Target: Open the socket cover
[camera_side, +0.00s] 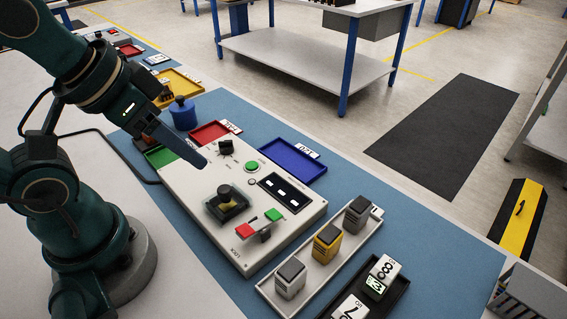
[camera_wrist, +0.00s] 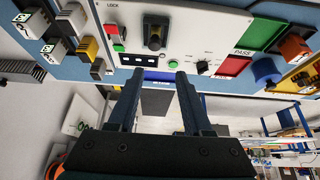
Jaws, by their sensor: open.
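The control panel (camera_side: 178,187) is a light box on a blue mat, also seen in the wrist view (camera_wrist: 206,20). A black knob with yellow below it (camera_side: 225,203) sits in a dark, partly see-through square housing on the panel; it also shows in the wrist view (camera_wrist: 155,32). I cannot tell for sure whether this housing is the socket cover, or whether it is shut. A black plate with several white windows (camera_side: 283,191) lies beside it. My gripper (camera_side: 201,160) is above the panel, open and empty; its two fingers are apart in the wrist view (camera_wrist: 159,72).
The panel also carries a black dial (camera_side: 226,147), a green button (camera_side: 252,166) and a red-and-green switch (camera_side: 259,227). A tray of three capped blocks (camera_side: 326,243) stands in front. Red (camera_side: 210,132) and blue (camera_side: 293,159) trays lie behind. A blue knobbed cylinder (camera_side: 183,114) stands at the back.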

